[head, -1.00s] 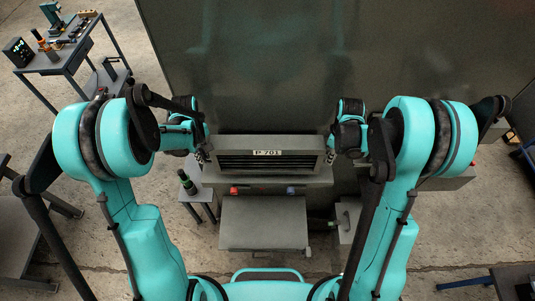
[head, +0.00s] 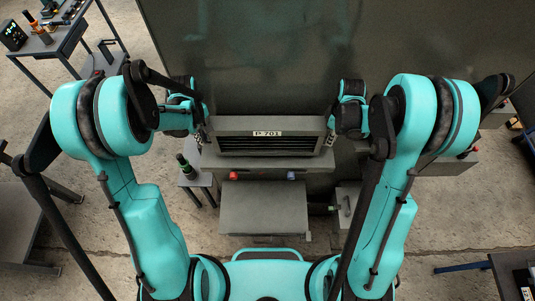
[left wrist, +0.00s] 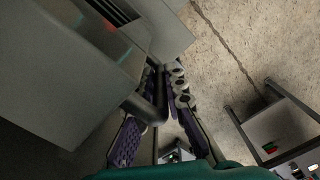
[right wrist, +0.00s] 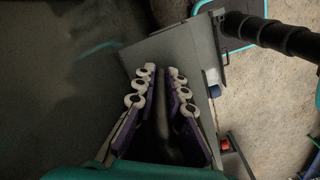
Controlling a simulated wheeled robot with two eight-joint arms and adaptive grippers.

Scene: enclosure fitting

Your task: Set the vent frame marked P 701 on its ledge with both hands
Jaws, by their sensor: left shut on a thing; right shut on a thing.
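The vent frame (head: 231,145), a wide grey frame with dark slats and a white "P 701" label, is upright in front of the tall grey wall. It stands above a grey cabinet front. My left gripper (head: 205,134) is shut on its left end, and a dark bar shows between the fingers in the left wrist view (left wrist: 166,95). My right gripper (head: 331,136) is shut on its right end; its fingers close around a dark bar in the right wrist view (right wrist: 161,90). The ledge is hidden, so I cannot tell whether the frame touches it.
A red button (head: 233,175) and a blue button (head: 291,175) sit on the cabinet front. A grey platform (head: 263,208) juts out below. A small stand with a green bottle (head: 186,165) is at left. A tool cart (head: 62,48) stands further left.

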